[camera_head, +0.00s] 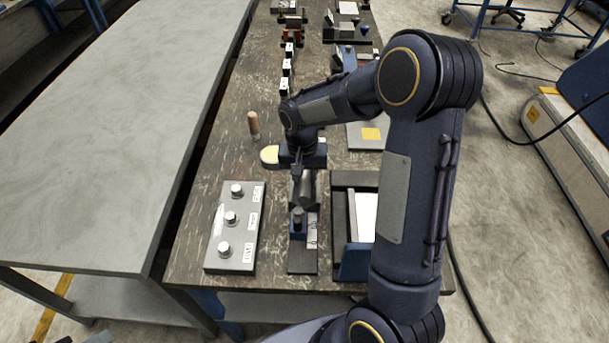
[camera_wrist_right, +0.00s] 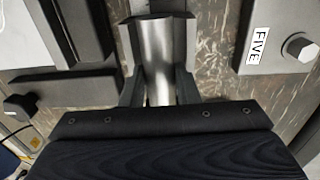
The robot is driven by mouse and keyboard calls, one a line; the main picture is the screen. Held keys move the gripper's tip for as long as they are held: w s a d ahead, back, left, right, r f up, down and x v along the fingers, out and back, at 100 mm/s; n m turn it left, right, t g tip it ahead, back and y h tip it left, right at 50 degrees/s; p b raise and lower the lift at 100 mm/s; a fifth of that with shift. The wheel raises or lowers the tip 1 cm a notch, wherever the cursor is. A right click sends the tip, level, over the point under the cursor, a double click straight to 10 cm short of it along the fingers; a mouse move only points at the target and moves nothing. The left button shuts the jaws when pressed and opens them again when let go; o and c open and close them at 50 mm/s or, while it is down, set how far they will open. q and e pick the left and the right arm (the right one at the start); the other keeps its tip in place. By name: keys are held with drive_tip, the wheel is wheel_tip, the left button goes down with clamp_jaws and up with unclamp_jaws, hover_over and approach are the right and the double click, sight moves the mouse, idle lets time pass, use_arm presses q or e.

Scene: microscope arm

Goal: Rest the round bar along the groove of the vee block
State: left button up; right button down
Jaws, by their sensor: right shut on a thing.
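The round bar (camera_wrist_right: 157,50) is a shiny grey cylinder, upright in the right wrist picture, with its near end between the fingers of my right gripper (camera_wrist_right: 158,90). The grey vee block (camera_wrist_right: 131,45) shows on both sides of the bar, whose length lines up with the groove. I cannot tell whether the bar touches the groove or hangs just above it. In the head view my right gripper (camera_head: 299,172) points down over this spot, and the bar (camera_head: 306,190) shows just in front of it. My left gripper is not in view.
A grey panel (camera_head: 238,207) with several round knobs and labels lies to the left. A dark tray (camera_head: 341,205) with a white sheet stands to the right. A blue-sided fixture (camera_head: 298,222) is in front. A wooden-handled tool (camera_head: 253,124) stands behind left.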

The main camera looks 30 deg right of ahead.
drive_tip(key=shift+f, duration=0.25)
drive_tip(key=c, duration=1)
unclamp_jaws()
drive_tip(key=shift+f, duration=0.1)
wheel_tip(320, 180, up, 8)
drive_tip(key=shift+a, duration=0.15)
